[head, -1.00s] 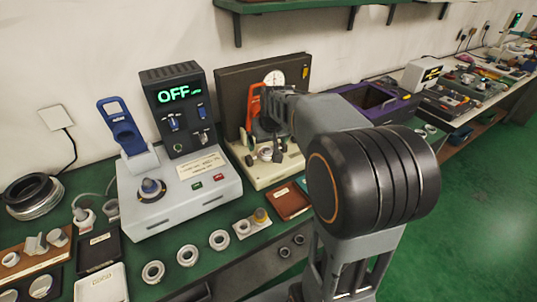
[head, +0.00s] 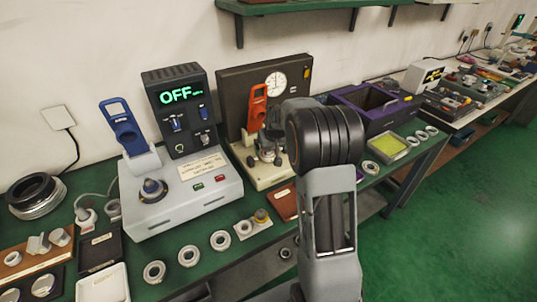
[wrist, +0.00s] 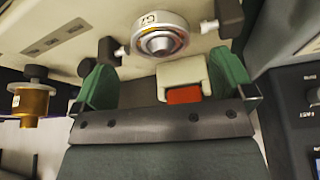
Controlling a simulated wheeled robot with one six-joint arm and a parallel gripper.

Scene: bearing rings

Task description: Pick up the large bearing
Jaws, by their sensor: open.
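In the wrist view my gripper (wrist: 163,78) is open, its two green fingers wide apart with nothing between them. A silver bearing ring (wrist: 160,36) with a dark centre sits on a pale fixture just past the fingertips, roughly midway between them and apart from them. In the head view a ring-like part (head: 267,154) sits on the gauge fixture (head: 262,180); my gripper is hidden there behind my arm. Several smaller rings lie along the bench front, one of them near the left (head: 154,271). I cannot tell for certain which ring is the large bearing.
A grey control box (head: 184,200) reading OFF stands left of the gauge fixture. Dark posts (wrist: 229,18) flank the ring in the wrist view, and a brass cylinder (wrist: 32,102) is at left. A purple bin (head: 378,103) and a yellow-green tray (head: 390,145) stand to the right.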

